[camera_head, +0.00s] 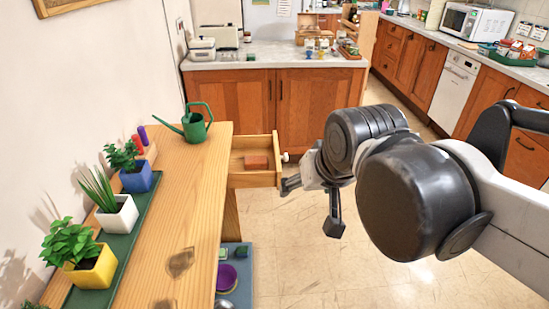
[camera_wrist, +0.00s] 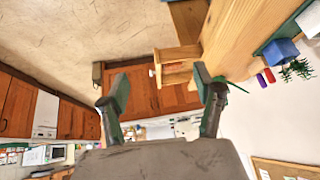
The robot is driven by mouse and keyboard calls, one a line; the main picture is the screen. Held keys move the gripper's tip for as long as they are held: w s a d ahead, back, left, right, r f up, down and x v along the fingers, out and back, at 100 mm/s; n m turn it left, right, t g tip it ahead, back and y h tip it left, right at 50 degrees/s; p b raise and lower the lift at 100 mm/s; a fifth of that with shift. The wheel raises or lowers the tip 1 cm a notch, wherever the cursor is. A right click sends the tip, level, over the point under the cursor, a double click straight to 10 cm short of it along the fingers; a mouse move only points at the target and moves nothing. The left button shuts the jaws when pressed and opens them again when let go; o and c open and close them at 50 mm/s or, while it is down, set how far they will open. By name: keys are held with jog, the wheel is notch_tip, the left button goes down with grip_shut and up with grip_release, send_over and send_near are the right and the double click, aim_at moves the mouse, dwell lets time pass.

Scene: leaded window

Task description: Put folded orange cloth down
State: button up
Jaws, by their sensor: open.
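A small folded orange-brown cloth (camera_head: 256,161) lies flat in the open drawer (camera_head: 252,179) of the wooden table, in the head view. My gripper (camera_head: 312,206) is open and empty, in the air to the right of the drawer front. One finger shows close to the drawer's white knob (camera_head: 285,157); I cannot tell whether they touch. In the wrist view, the two fingers (camera_wrist: 160,92) are wide apart with nothing between them. The drawer (camera_wrist: 178,66) shows beyond them there, and the cloth inside is not clear.
The wooden table (camera_head: 185,190) carries a green watering can (camera_head: 195,122) and several potted plants on a green mat (camera_head: 124,235). A low blue shelf (camera_head: 240,285) with small items is under it. Wooden cabinets (camera_head: 272,103) stand behind. The floor (camera_head: 310,260) right of the table is clear.

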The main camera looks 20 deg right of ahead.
jog(key=s+f, duration=0.1)
jog(key=s+f+n, duration=0.1)
jog(key=s, duration=0.1)
jog(key=shift+s+f+n+t, duration=0.1)
jog(key=shift+f+n+t, duration=0.1)
jog(key=shift+n+t, duration=0.1)
jog(key=shift+o, duration=0.5)
dwell(0.7)
